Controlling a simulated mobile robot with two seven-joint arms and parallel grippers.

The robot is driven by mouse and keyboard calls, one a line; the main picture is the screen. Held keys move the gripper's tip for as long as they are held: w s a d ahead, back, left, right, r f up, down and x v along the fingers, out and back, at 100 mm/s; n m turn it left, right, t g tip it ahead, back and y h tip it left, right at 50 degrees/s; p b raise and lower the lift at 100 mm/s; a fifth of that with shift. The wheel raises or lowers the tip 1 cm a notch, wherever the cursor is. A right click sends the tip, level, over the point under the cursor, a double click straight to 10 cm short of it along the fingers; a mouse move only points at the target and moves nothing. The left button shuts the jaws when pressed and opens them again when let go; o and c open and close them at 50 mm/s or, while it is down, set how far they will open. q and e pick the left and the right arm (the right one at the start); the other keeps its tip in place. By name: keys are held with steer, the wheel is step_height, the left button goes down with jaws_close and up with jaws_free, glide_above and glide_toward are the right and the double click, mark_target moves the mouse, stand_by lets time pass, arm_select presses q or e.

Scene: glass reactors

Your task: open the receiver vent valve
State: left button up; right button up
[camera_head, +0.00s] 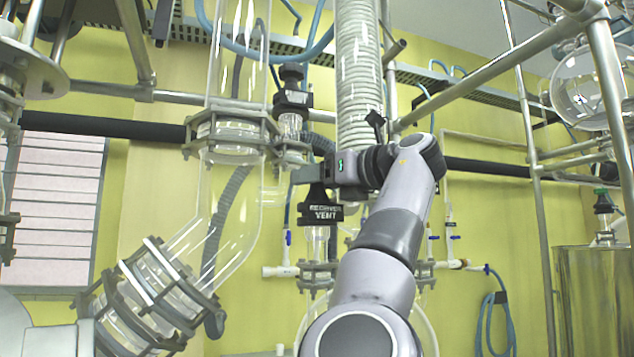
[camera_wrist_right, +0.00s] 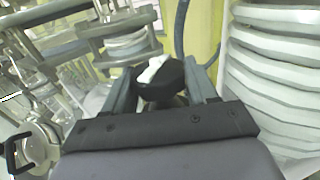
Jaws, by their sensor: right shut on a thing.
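The receiver vent valve (camera_head: 318,195) is black, with a label plate reading "RECEIVER VENT" (camera_head: 322,214), and sits on a glass neck above the receiver in the head view. My right gripper (camera_head: 308,174) reaches in at the top of this valve. In the right wrist view the valve's black knob (camera_wrist_right: 160,88), with a white mark on it, sits between the two fingers of my right gripper (camera_wrist_right: 158,78), which is shut on it. The fingers partly hide the knob in the head view. My left gripper is not in view.
A wide glass tube (camera_head: 228,200) with metal flanges stands left of the valve. A ribbed white hose (camera_head: 358,75) runs down close behind the gripper. Another black-topped valve (camera_head: 291,85) is above left. Metal frame pipes (camera_head: 530,120) stand at right.

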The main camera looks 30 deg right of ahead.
stand_by(0.4)
steer(key=o, duration=0.7)
steer(key=shift+s+d+f+b, duration=0.1)
steer(key=shift+s+d+b, duration=0.05)
steer(key=shift+s+b, duration=0.3)
steer(key=shift+b+v, duration=0.95)
steer(key=shift+v, duration=2.15)
